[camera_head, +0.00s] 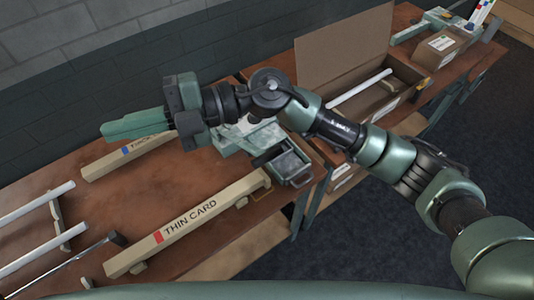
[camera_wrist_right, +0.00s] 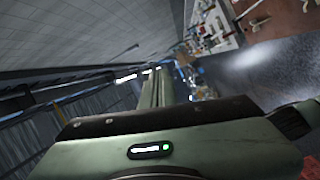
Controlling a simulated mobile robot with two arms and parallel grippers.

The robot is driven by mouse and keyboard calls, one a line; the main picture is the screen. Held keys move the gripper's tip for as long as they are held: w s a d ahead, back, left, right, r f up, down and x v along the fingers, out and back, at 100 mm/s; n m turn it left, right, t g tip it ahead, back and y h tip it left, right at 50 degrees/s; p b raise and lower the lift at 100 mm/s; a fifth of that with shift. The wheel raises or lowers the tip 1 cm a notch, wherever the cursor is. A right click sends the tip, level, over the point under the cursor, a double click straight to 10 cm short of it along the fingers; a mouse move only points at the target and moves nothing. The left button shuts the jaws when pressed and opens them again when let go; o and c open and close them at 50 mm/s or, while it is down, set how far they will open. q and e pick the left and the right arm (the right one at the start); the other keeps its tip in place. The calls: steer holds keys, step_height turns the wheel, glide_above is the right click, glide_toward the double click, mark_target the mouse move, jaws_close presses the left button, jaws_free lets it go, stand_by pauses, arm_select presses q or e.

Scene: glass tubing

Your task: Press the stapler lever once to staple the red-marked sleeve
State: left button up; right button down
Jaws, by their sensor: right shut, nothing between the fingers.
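The red-marked sleeve, a long tan carton lettered THIN CARD (camera_head: 215,207), lies slanted on the bench with its red mark near its lower left end. Its upper right end is close to a dark grey, tray-like part (camera_head: 291,164). A pale green mechanism (camera_head: 262,135) beside that part looks like the stapler; my right arm partly covers it, and I cannot make out its lever. My right gripper (camera_head: 106,130) is shut and empty, pointing left above the blue-marked carton. Its closed fingers also show in the wrist view (camera_wrist_right: 157,80). My left gripper is not in view.
A blue-marked carton (camera_head: 105,161) lies behind, partly hidden by my gripper. White tubes (camera_head: 30,205) and a dark-headed rod (camera_head: 70,262) lie at left. An open cardboard box (camera_head: 345,45) holding a white tube stands at right. A brick wall runs behind the bench.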

steer(key=w+d+f+n+h, duration=0.1)
steer(key=d+f+n+h, duration=0.1)
steer(key=d+f+h, duration=0.6)
steer(key=w+d+f+t+h, duration=0.2)
steer(key=w+d+h, duration=0.2)
steer(key=d, duration=0.3)
steer(key=w+d+f+m+t+h, duration=0.1)
steer(key=w+d+f+t+h, duration=0.1)
steer(key=w+d+h, duration=0.3)
steer(key=shift+w+d+t, duration=0.4)
steer(key=shift+w+d, duration=0.35)
steer(key=shift+d, duration=0.1)
steer(key=shift+s+f+b, duration=0.25)
steer(key=shift+f+b, duration=0.15)
steer(key=shift+f, duration=1.35)
steer(key=shift+s+f+b, duration=0.2)
steer(key=shift+f+b, duration=0.2)
steer(key=shift+f, duration=1.3)
